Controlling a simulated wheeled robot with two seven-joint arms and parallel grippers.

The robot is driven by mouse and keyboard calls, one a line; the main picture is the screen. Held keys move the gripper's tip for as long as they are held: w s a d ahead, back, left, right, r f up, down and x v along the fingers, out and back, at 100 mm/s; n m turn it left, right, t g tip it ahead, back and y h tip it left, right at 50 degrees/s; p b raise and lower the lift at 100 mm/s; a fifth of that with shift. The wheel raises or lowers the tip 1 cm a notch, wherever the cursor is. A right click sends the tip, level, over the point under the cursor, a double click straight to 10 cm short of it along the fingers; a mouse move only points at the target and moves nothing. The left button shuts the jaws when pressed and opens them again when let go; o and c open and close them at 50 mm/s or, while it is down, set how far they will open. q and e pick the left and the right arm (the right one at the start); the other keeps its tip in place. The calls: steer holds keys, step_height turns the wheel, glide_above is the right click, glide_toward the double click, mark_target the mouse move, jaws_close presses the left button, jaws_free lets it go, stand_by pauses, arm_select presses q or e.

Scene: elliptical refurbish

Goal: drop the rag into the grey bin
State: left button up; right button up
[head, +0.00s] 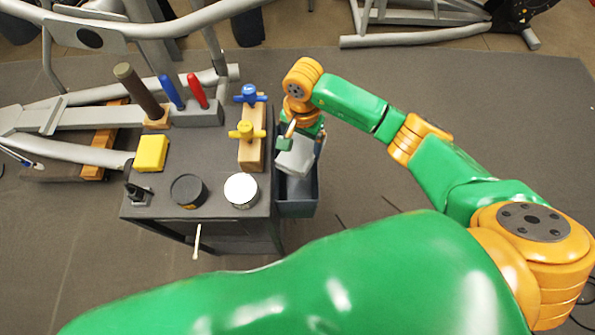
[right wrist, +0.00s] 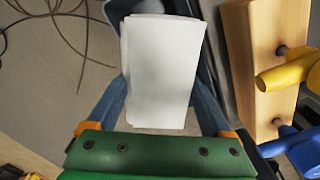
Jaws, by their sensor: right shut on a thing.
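The rag (head: 295,157) is a white folded cloth held in my right gripper (head: 303,143). In the right wrist view the rag (right wrist: 164,70) lies between the two blue-grey fingers, which are shut on it. The grey bin (head: 297,208) hangs at the right side of the dark cart. In the head view the rag overlaps the far part of the bin's opening; its exact height over the rim is hard to tell. A piece of the bin (right wrist: 117,10) shows behind the rag in the right wrist view. My left gripper is out of view.
The cart top (head: 215,160) carries a wooden block (head: 251,150) with blue and yellow valve handles close beside my right gripper. A yellow block (head: 151,153), a black disc (head: 188,190) and a white disc (head: 241,190) also stand there. Floor right of the bin is clear except for thin cables.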

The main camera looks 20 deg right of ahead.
steer(key=shift+d+f, duration=0.15)
steer(key=shift+f, duration=0.4)
steer(key=shift+d, duration=0.15)
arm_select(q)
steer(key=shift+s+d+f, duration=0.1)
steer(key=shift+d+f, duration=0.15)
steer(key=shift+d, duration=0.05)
arm_select(e)
steer(key=o, duration=1)
steer(key=shift+r, duration=0.1)
steer(key=shift+c, duration=0.2)
step_height(320, 180, up, 6)
steer(key=shift+r+b, duration=0.1)
steer(key=shift+b, duration=0.65)
steer(key=shift+r, duration=0.45)
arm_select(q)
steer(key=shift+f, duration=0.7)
